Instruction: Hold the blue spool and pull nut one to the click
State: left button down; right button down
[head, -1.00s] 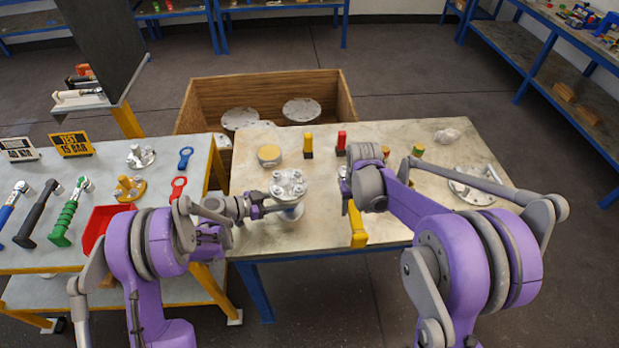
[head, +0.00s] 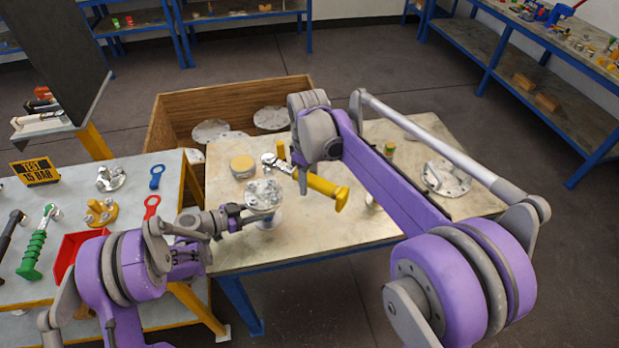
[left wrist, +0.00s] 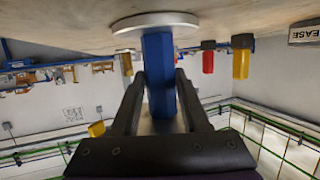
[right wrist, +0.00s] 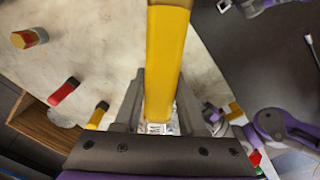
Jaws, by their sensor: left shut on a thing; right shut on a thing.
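The blue spool (left wrist: 158,75) stands upright on the table, with a round metal flange on top carrying bolts and nuts (head: 264,194). My left gripper (head: 236,216) is shut around its blue body; the left wrist view shows a finger on each side. My right gripper (head: 303,178) is shut on a yellow-handled wrench (head: 328,192), whose handle also fills the middle of the right wrist view (right wrist: 166,60). The wrench's metal head (head: 270,160) points left, appearing just beyond the flange and apart from its nuts. Which nut is number one cannot be told.
A yellow-topped round piece (head: 242,167) sits on the table (head: 300,240) behind the spool. A metal flange (head: 446,178) lies at the right. A wooden crate (head: 225,105) stands behind. The side bench holds a red bin (head: 72,255) and tools. The table's front is clear.

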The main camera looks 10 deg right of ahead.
jog(key=shift+f, duration=1.1)
jog(key=shift+f, duration=0.15)
jog(key=shift+f, duration=1.05)
jog(key=shift+m, duration=0.7)
jog(key=shift+s+a+r, duration=0.2)
jog(key=shift+r, duration=0.6)
jog(key=shift+s+a+r, duration=0.15)
jog(key=shift+a+r, duration=0.05)
jog(key=shift+r, duration=0.65)
jog(key=shift+s+a+r, duration=0.2)
jog(key=shift+r, duration=0.6)
pick_arm(q)
jog(key=shift+c, duration=1.6)
grip_release()
